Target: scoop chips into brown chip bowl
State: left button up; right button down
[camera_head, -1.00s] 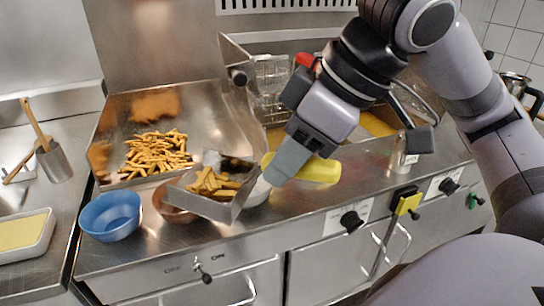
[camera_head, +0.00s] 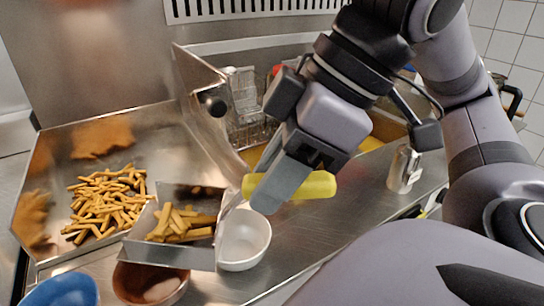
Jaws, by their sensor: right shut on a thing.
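My right gripper (camera_head: 268,190) is shut on the yellow handle (camera_head: 310,187) of a metal chip scoop (camera_head: 168,251). The scoop is about level and holds several chips (camera_head: 180,223). It hangs above the counter, over the back edge of the brown bowl (camera_head: 150,284), and hides part of that bowl. The visible part of the brown bowl's inside shows no chips. A pile of chips (camera_head: 106,204) lies in the metal chip tray (camera_head: 60,150) at the left. My left gripper is not in view.
A white bowl (camera_head: 244,240) stands right of the scoop, close beside it. A blue bowl (camera_head: 62,291) is at the lower left, cut by the frame edge. Fryer baskets (camera_head: 245,110) stand behind my gripper. A metal shaker (camera_head: 404,168) stands on the counter at the right.

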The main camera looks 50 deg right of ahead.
aim_at(236, 196)
jog(key=shift+w+a+r+g+p, duration=0.2)
jog(key=shift+r+p, duration=0.2)
jog(key=shift+p, duration=0.2)
jog(key=shift+w+a+r+g+p, duration=0.15)
jog(key=shift+r+p, duration=0.2)
jog(key=shift+p, duration=0.25)
jog(key=shift+w+a+r+h+p, duration=0.1)
jog(key=shift+a+h+p, duration=0.05)
jog(key=shift+h+p, duration=0.35)
jog(key=w+g+p, duration=0.1)
jog(key=p, duration=0.2)
jog(key=shift+a+r+h, duration=0.3)
jog(key=shift+a+r, duration=0.05)
jog(key=shift+a, duration=0.05)
jog(key=shift+w+a+r+g+p, duration=0.2)
jog(key=shift+g+p, duration=0.1)
jog(key=shift+g, duration=0.05)
jog(key=w+a+g+h+p, duration=0.1)
jog(key=w+a+g+h, duration=0.3)
jog(key=w+a+g, duration=0.1)
jog(key=shift+w+a+r+h+p, duration=0.3)
jog(key=shift+w+a+r+h, duration=0.15)
jog(key=shift+w, duration=0.45)
jog(key=s+d+t+y, duration=0.2)
jog(key=s+d, duration=0.1)
jog(key=shift+s+f, duration=0.15)
jog(key=shift+f, duration=0.05)
